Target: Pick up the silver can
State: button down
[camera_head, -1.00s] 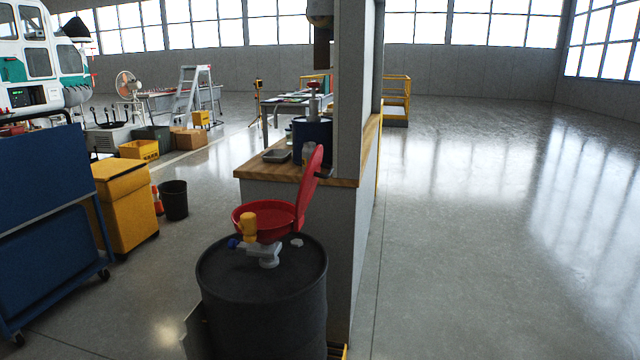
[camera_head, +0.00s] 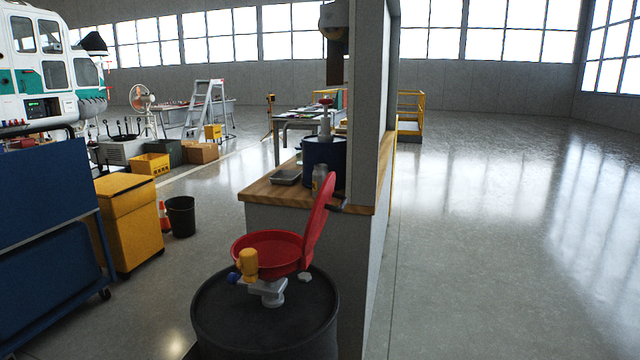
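A small silver can (camera_head: 319,178) stands upright on the wooden counter (camera_head: 262,191), near its front edge and in front of a dark blue drum (camera_head: 324,155). The raised red lid of the wash basin partly covers its right side. A flat grey tray (camera_head: 286,177) lies to its left on the counter. My gripper is not in view.
A black barrel with a red basin (camera_head: 268,252) and yellow and white fittings stands in front of the counter. A grey wall (camera_head: 366,140) rises at the counter's right. A yellow cabinet (camera_head: 130,220) and black bin (camera_head: 181,216) stand left. The floor right is clear.

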aim_at(321, 171)
jog(key=l+u, duration=0.15)
jog(key=l, duration=0.5)
jog(key=l+u, duration=0.15)
jog(key=l, duration=0.5)
jog(key=k+l+u, duration=0.2)
jog(key=l, duration=0.45)
jog(key=i+l+u, duration=0.2)
jog(key=i+l, duration=0.35)
jog(key=i+j, duration=0.1)
jog(key=i, duration=0.75)
